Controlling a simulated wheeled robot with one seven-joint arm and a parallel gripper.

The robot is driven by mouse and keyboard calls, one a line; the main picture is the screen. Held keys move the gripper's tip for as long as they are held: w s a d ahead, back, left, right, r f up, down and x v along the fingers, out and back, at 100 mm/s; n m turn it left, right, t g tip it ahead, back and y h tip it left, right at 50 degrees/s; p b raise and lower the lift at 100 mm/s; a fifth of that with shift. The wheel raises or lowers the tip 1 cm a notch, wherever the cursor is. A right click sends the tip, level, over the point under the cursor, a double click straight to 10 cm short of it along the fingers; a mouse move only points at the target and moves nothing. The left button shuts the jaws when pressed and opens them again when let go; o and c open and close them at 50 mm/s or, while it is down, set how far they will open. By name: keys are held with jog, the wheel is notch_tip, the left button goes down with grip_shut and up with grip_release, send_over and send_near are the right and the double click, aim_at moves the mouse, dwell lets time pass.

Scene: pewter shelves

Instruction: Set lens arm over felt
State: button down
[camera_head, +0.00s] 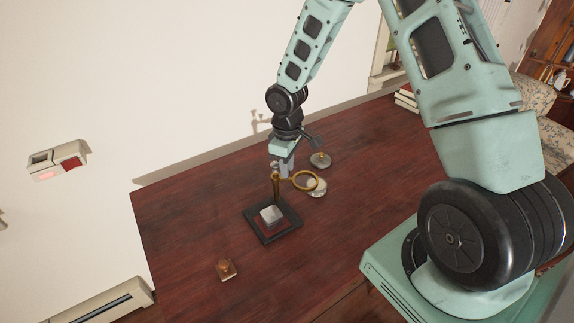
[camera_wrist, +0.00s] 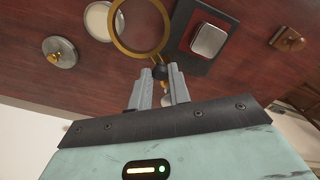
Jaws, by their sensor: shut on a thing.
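The lens arm (camera_head: 276,188) is a brass post with a brass ring (camera_head: 304,180) reaching out to the right. My gripper (camera_head: 285,171) is above the table, shut on the lens arm near a dark joint beside the ring. In the wrist view the fingers (camera_wrist: 160,80) meet just below the ring (camera_wrist: 119,23). A pale round disc (camera_head: 319,191), perhaps the felt, lies on the table; the ring overlaps part of it in both views. It also shows in the wrist view (camera_wrist: 98,20). The exact grip point is partly hidden by the fingers.
A dark square base (camera_head: 287,231) carries a grey block (camera_head: 271,214) beside the post. A grey round lid with a brass knob (camera_head: 320,160) lies behind the disc. A small copper-brown piece (camera_head: 226,269) lies at the front left. The right of the dark red table (camera_head: 375,140) is clear.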

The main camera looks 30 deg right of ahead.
jog(key=shift+a+r+m, duration=0.1)
jog(key=shift+a+m, duration=0.65)
jog(key=shift+m, duration=2.2)
jog(key=shift+a+f+m, duration=0.1)
jog(key=shift+a+m, duration=0.6)
jog(key=shift+m, duration=2.2)
jog(key=shift+a+r+m, duration=0.1)
jog(key=shift+a+m, duration=0.65)
jog(key=shift+m, duration=2.2)
jog(key=c, duration=1.3)
grip_release()
notch_tip(320, 180, up, 17)
jog(key=shift+r, duration=0.15)
